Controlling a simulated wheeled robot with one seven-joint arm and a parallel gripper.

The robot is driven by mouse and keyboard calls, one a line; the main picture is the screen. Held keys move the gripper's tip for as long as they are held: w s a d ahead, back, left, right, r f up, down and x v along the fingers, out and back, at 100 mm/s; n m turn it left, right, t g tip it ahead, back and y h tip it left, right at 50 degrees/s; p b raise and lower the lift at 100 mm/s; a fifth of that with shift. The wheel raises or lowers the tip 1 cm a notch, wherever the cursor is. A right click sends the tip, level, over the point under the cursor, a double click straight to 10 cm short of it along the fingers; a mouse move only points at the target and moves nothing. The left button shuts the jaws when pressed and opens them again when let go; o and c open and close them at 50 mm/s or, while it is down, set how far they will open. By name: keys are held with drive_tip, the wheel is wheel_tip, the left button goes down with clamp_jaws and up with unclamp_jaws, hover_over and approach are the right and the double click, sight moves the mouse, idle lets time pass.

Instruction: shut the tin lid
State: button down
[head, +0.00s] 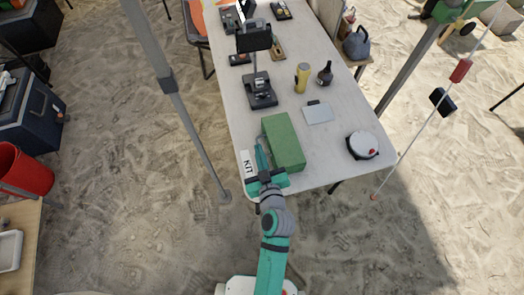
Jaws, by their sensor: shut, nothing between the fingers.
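A green box-shaped tin (284,138) stands near the front left of the white table. Its broad green face shows toward the camera; I cannot tell for sure whether this is the lid lying shut or standing raised. My gripper (260,148) is at the tin's left side, low over the table's left edge, with its fingers pointing away from me along that side. The fingers are shut and empty. I cannot tell whether they touch the tin. A white label with dark letters (248,160) lies just left of the gripper, partly covered.
A round white container (362,145) stands right of the tin. A grey flat panel (318,113), a yellow cylinder (302,77), a dark bottle (325,74) and a black stand (261,90) are farther back. Table (338,160) between tin and round container is clear. A tent pole (175,90) rises at left.

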drive_tip(key=shift+f, duration=0.15)
drive_tip(key=s+d+r, duration=0.2)
drive_tip(key=s+r, duration=0.4)
drive_tip(key=s, duration=0.3)
drive_tip(key=shift+s+r, duration=0.3)
drive_tip(key=shift+s, duration=0.05)
drive_tip(key=shift+d, duration=0.1)
drive_tip(key=s+d+f+m+h, duration=0.4)
drive_tip(key=s, duration=0.4)
drive_tip(key=s+a+r+m, duration=0.1)
drive_tip(key=s+a+r, duration=0.1)
drive_tip(key=s, duration=0.9)
drive_tip(key=shift+r+m+t+h, duration=0.3)
drive_tip(key=shift+m, duration=0.1)
idle(0.9)
